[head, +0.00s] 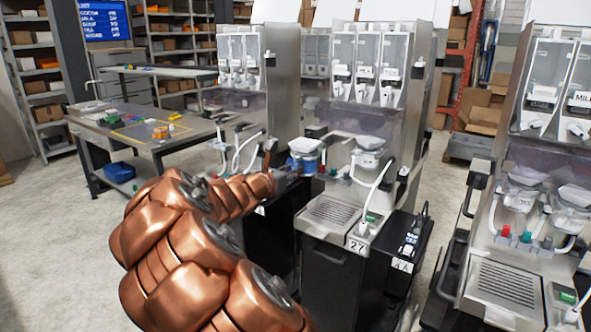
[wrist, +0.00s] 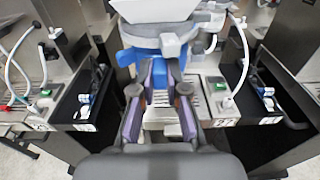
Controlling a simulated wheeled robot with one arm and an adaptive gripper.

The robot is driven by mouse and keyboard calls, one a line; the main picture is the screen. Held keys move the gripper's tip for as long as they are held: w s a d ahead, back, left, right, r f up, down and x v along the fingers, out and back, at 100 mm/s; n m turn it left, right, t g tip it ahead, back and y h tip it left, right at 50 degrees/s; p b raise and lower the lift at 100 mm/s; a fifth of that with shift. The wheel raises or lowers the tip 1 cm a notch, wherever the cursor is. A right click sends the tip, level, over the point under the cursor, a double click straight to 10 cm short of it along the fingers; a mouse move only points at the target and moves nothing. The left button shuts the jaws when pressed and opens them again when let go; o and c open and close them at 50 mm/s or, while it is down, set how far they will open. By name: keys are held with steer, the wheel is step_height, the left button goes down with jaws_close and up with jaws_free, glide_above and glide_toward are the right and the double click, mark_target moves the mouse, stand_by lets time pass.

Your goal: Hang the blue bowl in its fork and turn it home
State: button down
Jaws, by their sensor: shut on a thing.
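The blue bowl (head: 306,146) has a white top and sits at the left front of the middle dispenser (head: 345,130). The bowl looks about upright. The fork is hidden behind the bowl and fingers, so I cannot tell whether the bowl rests in it.
A white bowl (head: 371,143) hangs on the same dispenser, right of the blue one. A drip grille (head: 331,211) lies below. Another dispenser (head: 530,170) stands at the right and one (head: 240,90) at the left. A workbench (head: 135,128) is farther left. Open floor lies at the left.

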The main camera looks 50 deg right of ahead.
mark_target(302, 176)
steer(key=shift+s+d+r, duration=0.15)
steer(key=shift+s+d, duration=0.05)
steer(key=shift+d, duration=1.65)
steer(key=shift+w+d, duration=0.2)
steer(key=shift+d, duration=2.65)
steer(key=shift+d, duration=0.15)
steer(key=shift+w+d+p, duration=0.1)
steer(key=shift+d+p, duration=0.25)
steer(key=shift+d, duration=1.45)
steer(key=shift+d, duration=0.2)
steer(key=shift+d+p, duration=0.45)
steer(key=shift+d, duration=0.85)
steer(key=shift+d, duration=0.15)
